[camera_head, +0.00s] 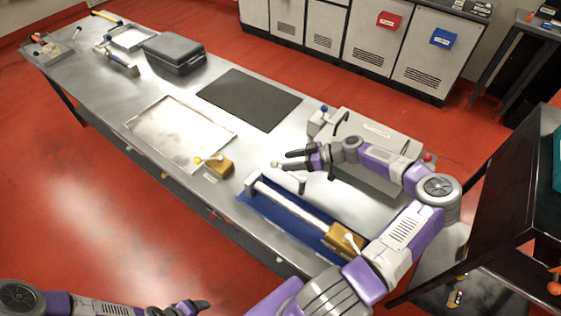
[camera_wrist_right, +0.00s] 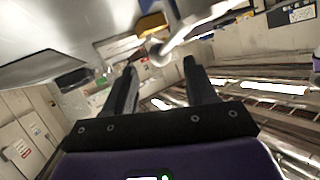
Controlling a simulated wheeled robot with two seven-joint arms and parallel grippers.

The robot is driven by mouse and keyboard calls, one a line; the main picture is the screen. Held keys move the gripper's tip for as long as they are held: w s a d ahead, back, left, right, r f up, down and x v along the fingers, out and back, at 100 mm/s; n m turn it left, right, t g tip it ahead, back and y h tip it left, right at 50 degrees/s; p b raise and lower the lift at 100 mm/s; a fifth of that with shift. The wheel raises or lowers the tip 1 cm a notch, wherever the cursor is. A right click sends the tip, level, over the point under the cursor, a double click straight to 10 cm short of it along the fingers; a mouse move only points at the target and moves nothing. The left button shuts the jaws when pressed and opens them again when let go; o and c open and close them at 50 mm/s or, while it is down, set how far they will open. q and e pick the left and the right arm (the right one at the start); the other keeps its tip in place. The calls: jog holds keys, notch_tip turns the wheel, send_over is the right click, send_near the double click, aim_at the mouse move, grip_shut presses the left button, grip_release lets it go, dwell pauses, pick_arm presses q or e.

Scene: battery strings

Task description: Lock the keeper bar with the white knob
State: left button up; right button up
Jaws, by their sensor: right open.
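A pale knob (camera_head: 275,164) on a bent lever sits just left of my right gripper's fingertips, beside the grey case (camera_head: 385,128). My right gripper (camera_head: 287,160) is open and empty. Which part is the keeper bar is unclear. A long pale bar (camera_head: 300,210) lies on a blue mat (camera_head: 262,207). My left gripper (camera_head: 190,306) is low at the bottom edge, its fingers too cropped to judge.
Another yellow block (camera_head: 345,238) is at the mat's right end. A blue-knobbed lever (camera_head: 324,108) is by the case. A black mat (camera_head: 250,98) and white sheet (camera_head: 180,132) lie flat and clear.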

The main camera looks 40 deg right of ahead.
jog(key=shift+s+d+r, duration=0.3)
jog(key=shift+s+d, duration=0.15)
jog(key=shift+d, duration=0.05)
